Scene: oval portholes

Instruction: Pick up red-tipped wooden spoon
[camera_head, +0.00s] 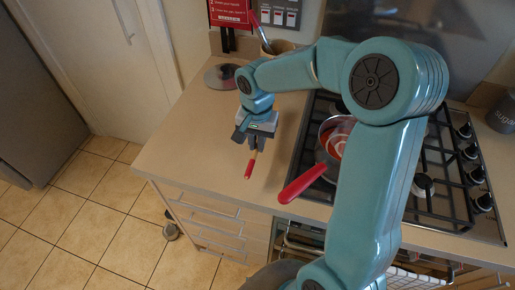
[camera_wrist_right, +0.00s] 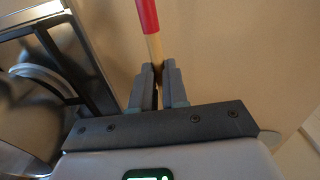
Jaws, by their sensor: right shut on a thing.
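The red-tipped wooden spoon (camera_head: 249,168) shows below my right gripper (camera_head: 257,143) in the head view, its red end pointing down toward the counter's front edge. In the right wrist view the spoon (camera_wrist_right: 149,25) runs up from between the fingers, with a pale wooden shaft and a red end. My right gripper (camera_wrist_right: 157,88) is shut on the wooden shaft. The rest of the spoon is hidden by the gripper. Whether the spoon touches the counter I cannot tell. My left gripper is not in view.
A pan with a red handle (camera_head: 303,184) sits on the black gas hob (camera_head: 433,165), right of my gripper. A utensil pot (camera_head: 279,47) and a round lid (camera_head: 221,77) stand at the back. The counter (camera_head: 185,142) left of the gripper is clear.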

